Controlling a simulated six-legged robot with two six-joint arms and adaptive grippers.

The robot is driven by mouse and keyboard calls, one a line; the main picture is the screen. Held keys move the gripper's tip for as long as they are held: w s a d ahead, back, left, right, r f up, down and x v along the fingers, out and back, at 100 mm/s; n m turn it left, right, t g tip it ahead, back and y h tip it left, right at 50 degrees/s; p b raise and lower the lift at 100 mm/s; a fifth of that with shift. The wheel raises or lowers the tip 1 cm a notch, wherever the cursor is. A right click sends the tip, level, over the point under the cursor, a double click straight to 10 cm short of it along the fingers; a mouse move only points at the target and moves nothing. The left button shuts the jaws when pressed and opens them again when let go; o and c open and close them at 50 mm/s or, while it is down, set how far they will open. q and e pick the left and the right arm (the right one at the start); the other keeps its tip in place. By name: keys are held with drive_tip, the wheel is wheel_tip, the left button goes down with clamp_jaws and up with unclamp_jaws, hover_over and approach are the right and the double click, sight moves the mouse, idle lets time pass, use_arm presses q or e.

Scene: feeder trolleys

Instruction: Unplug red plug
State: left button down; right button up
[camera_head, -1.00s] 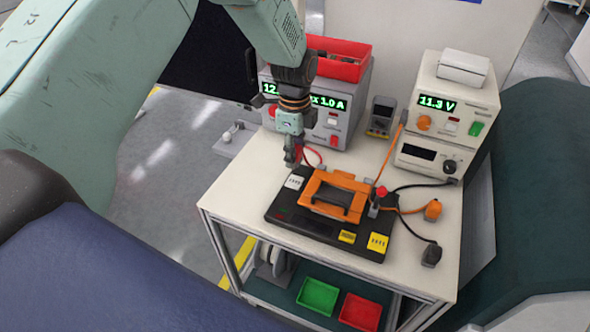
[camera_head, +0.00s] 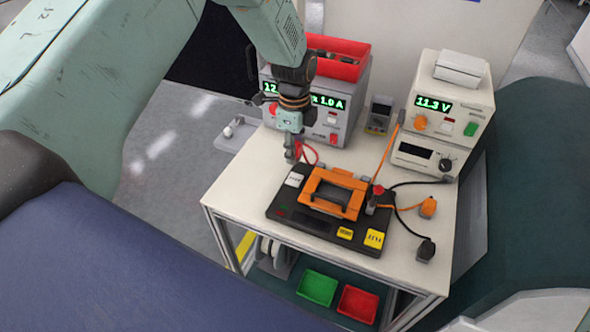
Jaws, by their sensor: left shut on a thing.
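My left gripper (camera_head: 290,153) points down above the back left corner of a black board (camera_head: 282,212) on the trolley top. It is shut on the red plug, which its fingers mostly hide. A red cable (camera_head: 309,152) loops out beside the fingers, in front of the left power supply. I cannot tell whether the plug is seated in the board or clear of it. An orange frame (camera_head: 334,194) sits on the board. A red-topped part (camera_head: 378,190) stands at the board's right side. My right gripper is not in view.
The left power supply (camera_head: 333,121) carries a red bin (camera_head: 338,57). The right instrument (camera_head: 452,100) reads 11.3 V. A small meter (camera_head: 379,115) stands between them. Black and orange cables lie at the right. Green (camera_head: 317,288) and red (camera_head: 358,303) trays sit on the lower shelf.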

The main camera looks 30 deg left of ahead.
use_arm(q)
drive_tip(key=shift+r+p, duration=0.1)
drive_tip(key=shift+p, duration=0.2)
drive_tip(key=shift+a, duration=0.1)
drive_tip(key=shift+s+a, duration=0.55)
drive_tip(key=shift+a, duration=1.25)
drive_tip(key=p, duration=0.3)
hover_over(246, 178)
drive_tip(key=shift+s, duration=0.1)
wheel_tip(246, 178, down, 11)
drive_tip(key=b, duration=0.9)
drive_tip(key=shift+r, duration=0.2)
